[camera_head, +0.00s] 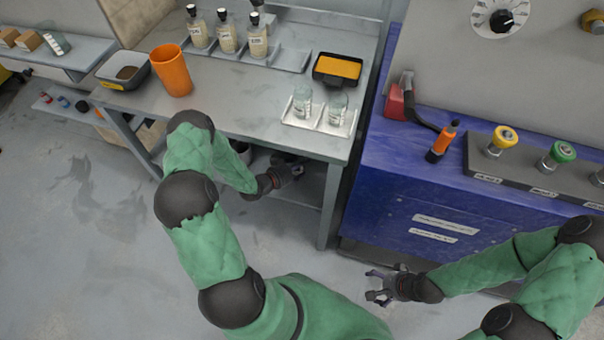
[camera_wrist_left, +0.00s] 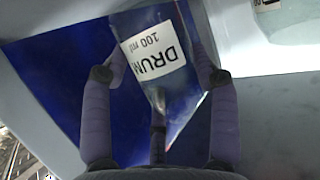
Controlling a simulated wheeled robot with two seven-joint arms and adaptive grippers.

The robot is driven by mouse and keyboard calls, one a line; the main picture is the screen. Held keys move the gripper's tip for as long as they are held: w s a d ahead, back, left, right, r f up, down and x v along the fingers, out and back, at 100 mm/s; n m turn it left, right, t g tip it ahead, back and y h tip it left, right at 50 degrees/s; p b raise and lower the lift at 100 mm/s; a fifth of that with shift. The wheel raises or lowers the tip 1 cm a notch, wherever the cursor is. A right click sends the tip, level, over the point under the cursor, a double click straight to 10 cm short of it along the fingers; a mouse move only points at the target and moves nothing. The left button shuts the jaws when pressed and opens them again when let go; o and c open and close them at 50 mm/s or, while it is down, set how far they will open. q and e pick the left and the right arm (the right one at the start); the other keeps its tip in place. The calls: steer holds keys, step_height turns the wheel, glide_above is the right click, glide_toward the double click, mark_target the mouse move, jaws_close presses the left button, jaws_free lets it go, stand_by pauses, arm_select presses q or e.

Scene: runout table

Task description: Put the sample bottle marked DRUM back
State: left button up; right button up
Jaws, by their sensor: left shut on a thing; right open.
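In the left wrist view, a clear bottle (camera_wrist_left: 185,85) with a white label reading DRUM 100 ml sits between the fingers of my left gripper (camera_wrist_left: 160,85). The label is upside down in this view. In the head view my left gripper (camera_head: 297,171) is low, by the table's front edge; I cannot make out the bottle there. My right gripper (camera_head: 375,287) is open and empty, low in front of the blue cabinet. Several dark-capped labelled bottles (camera_head: 228,37) stand at the back of the table. Two clear bottles (camera_head: 303,99) (camera_head: 338,108) stand on a pale tray (camera_head: 318,127).
The grey table (camera_head: 235,105) also bears an orange cup (camera_head: 172,70), a grey tub (camera_head: 122,72) and a black tray with orange inside (camera_head: 337,69). A metal tray (camera_head: 291,61) has bare room right of the capped bottles. The blue cabinet (camera_head: 400,175) stands at right, with knobs.

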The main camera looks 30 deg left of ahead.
mark_target(297, 174)
arm_select(q)
steer(key=shift+w+d+f, duration=0.2)
steer(key=shift+w+f, duration=0.1)
steer(key=shift+f, duration=0.05)
steer(key=f, duration=0.1)
steer(key=f+b, duration=0.2)
steer(key=shift+w+d+f, duration=0.15)
steer(key=shift+w+f, duration=0.1)
steer(key=shift+f, duration=0.1)
steer(key=shift+r, duration=0.1)
steer(key=o, duration=1.1)
